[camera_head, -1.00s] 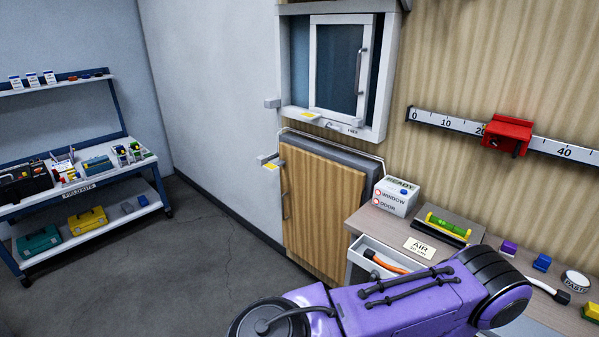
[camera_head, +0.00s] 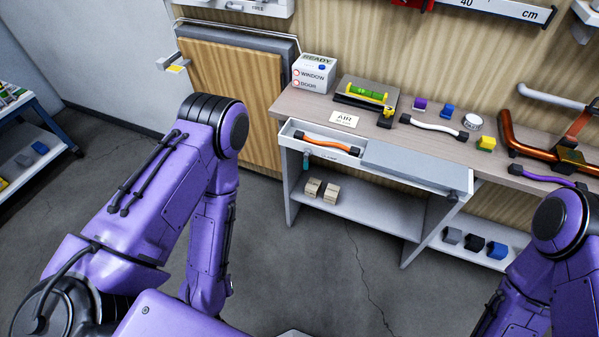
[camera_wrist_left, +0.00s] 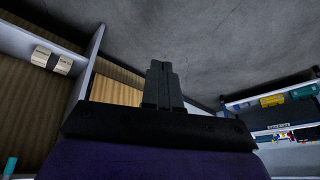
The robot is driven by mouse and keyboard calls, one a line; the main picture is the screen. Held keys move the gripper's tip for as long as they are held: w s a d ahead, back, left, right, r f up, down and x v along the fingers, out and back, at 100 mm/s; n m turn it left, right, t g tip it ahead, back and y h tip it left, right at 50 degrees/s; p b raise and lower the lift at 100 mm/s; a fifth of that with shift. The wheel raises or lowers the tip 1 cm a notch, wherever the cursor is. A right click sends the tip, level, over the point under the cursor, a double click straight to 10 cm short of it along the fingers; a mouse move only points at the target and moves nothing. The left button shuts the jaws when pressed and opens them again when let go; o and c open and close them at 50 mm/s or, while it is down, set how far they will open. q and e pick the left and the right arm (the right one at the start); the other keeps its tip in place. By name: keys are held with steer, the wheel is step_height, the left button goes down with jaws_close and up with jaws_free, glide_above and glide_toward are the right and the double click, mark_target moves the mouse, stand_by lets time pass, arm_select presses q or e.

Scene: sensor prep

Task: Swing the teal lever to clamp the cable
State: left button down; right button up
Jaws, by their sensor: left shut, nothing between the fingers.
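A small teal lever (camera_head: 306,160) hangs at the left front of the grey-white drawer unit, below its top edge. A teal piece, likely the same lever, shows at the lower left of the left wrist view (camera_wrist_left: 11,166). An orange cable (camera_head: 327,144) with black ends lies in the open left part of the white tray (camera_head: 290,133), above and right of the lever. My left gripper (camera_wrist_left: 162,70) is shut and empty, over the floor and apart from the lever; it is hidden in the head view. My right gripper is out of frame.
Copper-coloured pipes (camera_head: 515,145) stand at right. The floor in front is open.

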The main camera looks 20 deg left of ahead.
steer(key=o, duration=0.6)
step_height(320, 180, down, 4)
steer(key=b, duration=0.3)
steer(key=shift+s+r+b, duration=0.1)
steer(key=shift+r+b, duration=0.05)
steer(key=shift+b, duration=0.25)
arm_select(q)
steer(key=w+d+n+t+y+b, duration=0.1)
steer(key=w+d+n+t+b, duration=0.35)
steer(key=w, duration=0.65)
steer(key=w+d+n+t+b, duration=0.25)
steer(key=w+d+t, duration=0.35)
steer(key=w, duration=0.5)
steer(key=w+d+r+n+t+y+b, duration=0.1)
steer(key=d+r+n+y+b, duration=0.3)
steer(key=d+r+n, duration=0.5)
steer(key=shift+w+d+r+n+y, duration=0.35)
steer(key=shift+w+d+n+y, duration=0.1)
steer(key=shift+w+n+y, duration=0.25)
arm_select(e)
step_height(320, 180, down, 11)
